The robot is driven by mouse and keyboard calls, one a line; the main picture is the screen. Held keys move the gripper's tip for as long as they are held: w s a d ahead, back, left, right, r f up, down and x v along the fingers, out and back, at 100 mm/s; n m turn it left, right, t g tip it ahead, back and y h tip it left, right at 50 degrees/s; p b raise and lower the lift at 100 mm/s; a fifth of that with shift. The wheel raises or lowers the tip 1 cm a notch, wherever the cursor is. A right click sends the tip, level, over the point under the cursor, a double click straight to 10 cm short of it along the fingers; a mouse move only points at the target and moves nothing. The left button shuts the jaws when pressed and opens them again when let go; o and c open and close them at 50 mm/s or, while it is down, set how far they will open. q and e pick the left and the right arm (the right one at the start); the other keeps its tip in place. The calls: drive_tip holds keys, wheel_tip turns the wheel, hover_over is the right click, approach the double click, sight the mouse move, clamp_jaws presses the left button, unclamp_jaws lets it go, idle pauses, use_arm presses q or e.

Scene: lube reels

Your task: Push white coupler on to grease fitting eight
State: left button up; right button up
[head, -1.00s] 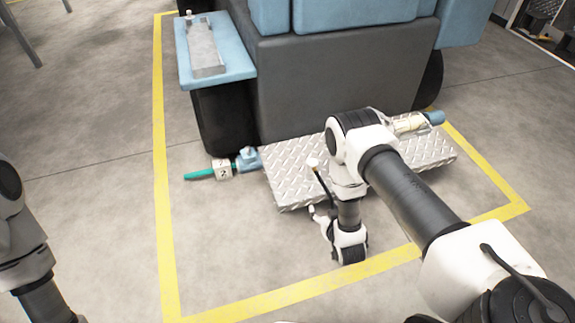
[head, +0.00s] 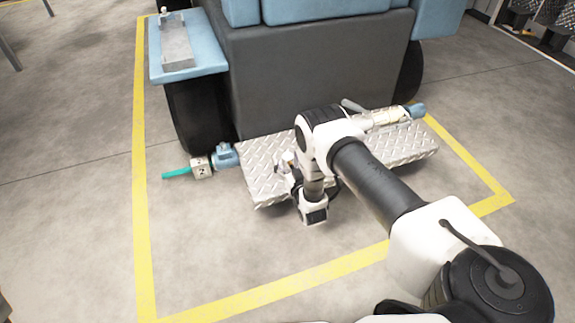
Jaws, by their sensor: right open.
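My right arm reaches in from the lower right, bends over the silver tread-plate step (head: 262,183) and turns down. My right gripper (head: 287,163) is small and partly hidden by my own wrist, above the left part of the step; it is open, and I see nothing held in it. A cream cylinder (head: 385,118), possibly the white coupler, lies along the back right of the step beside a blue fitting (head: 416,109). My forearm hides part of that area. No number eight is readable, so I cannot pick out grease fitting eight. My left gripper is not in view.
A pale block marked 2 (head: 201,167) with a teal rod (head: 177,174) sits by a blue fitting (head: 225,155) left of the step. A grey and blue machine (head: 320,75) stands behind, with a blue side shelf (head: 203,62). Floor inside the yellow line (head: 145,200) is clear in front.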

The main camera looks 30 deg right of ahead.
clamp_jaws()
